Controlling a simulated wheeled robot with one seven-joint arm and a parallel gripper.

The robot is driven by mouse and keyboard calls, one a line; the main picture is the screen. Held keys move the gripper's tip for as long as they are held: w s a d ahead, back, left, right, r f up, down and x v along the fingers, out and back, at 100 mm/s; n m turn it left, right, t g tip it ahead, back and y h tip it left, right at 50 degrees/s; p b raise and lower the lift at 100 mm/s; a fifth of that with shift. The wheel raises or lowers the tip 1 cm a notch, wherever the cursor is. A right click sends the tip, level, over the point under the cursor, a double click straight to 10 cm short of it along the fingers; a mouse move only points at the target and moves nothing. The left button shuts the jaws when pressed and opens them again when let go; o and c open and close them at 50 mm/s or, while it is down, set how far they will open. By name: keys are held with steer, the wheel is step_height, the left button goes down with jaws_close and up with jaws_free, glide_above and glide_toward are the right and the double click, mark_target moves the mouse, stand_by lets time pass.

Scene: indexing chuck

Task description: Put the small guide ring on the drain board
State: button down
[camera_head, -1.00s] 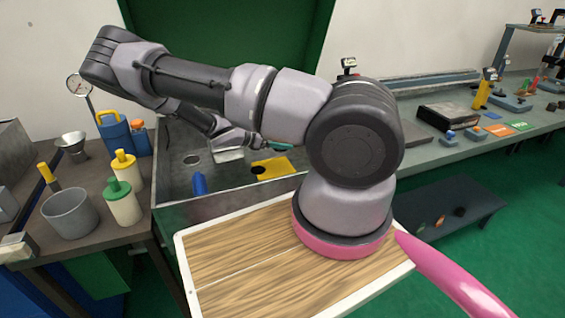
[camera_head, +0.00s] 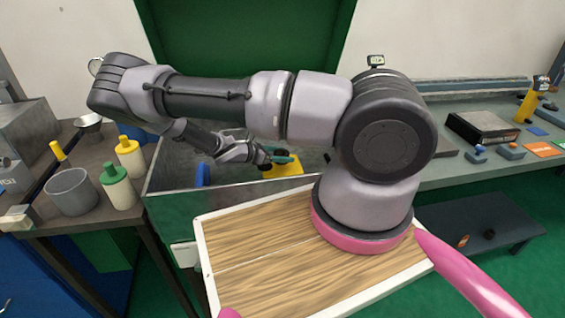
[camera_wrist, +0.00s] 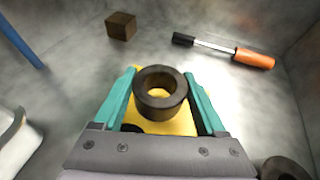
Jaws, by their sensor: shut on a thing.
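My gripper (camera_wrist: 160,76) has its two teal fingers shut on a dark brown ring, which I take for the small guide ring (camera_wrist: 160,106). The ring's hole faces the wrist camera. In the wrist view a yellow plate (camera_wrist: 180,126) lies beyond and below the ring; I cannot tell the gap between them. In the head view my gripper (camera_head: 284,159) is over this yellow plate (camera_head: 287,172), inside the grey metal basin. A dark round patch shows at the plate's left. I cannot tell for sure which surface is the drain board.
The basin floor holds a brown cube (camera_wrist: 121,26) and an orange-handled screwdriver (camera_wrist: 254,59). Another dark ring (camera_wrist: 284,168) is at the lower right, and a pale tray-like thing (camera_wrist: 14,140) at the left. Basin walls (camera_head: 220,195) enclose the space. Bottles (camera_head: 118,187) stand left.

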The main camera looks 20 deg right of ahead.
steer(key=shift+f, duration=1.55)
steer(key=shift+f, duration=0.15)
jaws_free()
